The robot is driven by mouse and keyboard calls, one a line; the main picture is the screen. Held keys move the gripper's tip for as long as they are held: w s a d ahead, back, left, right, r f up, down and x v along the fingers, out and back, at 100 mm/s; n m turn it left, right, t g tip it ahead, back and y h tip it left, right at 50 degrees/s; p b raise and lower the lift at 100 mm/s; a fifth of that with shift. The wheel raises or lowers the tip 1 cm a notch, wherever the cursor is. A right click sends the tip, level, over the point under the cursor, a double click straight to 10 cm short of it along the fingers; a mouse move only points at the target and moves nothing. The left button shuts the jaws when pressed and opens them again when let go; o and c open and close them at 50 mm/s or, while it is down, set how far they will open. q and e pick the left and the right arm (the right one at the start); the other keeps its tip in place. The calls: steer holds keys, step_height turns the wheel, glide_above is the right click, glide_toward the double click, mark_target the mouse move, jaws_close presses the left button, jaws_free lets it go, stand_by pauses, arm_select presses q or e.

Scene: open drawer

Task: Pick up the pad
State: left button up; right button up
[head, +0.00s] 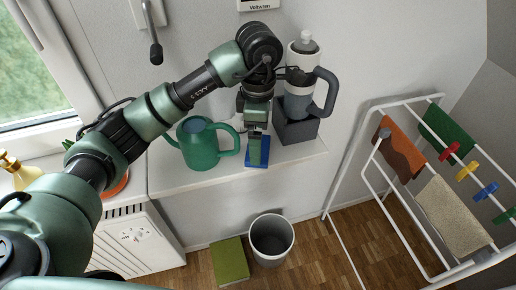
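A small blue pad (263,163) lies flat near the front edge of the white shelf (180,184), between the green watering can and the grey block. My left gripper (256,150) comes down from above with its fingers over the pad. The fingers and wrist hide part of the pad. I cannot tell whether the fingertips touch it or whether they are open or shut. My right gripper is not in view.
A green watering can (198,147) stands close left of my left gripper. A grey block (297,128) carrying a bottle with a handle (299,80) stands close right. Below are a bin (272,240), a green flat item (229,262) and, right, a drying rack (364,178).

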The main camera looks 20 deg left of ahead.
mark_target(266, 139)
arm_select(q)
steer(key=f, duration=0.4)
steer(key=shift+w+a+p, duration=0.1)
steer(key=shift+w+p, duration=0.1)
steer(key=shift+p, duration=0.2)
steer(key=shift+r, duration=0.1)
steer(key=c, duration=1.1)
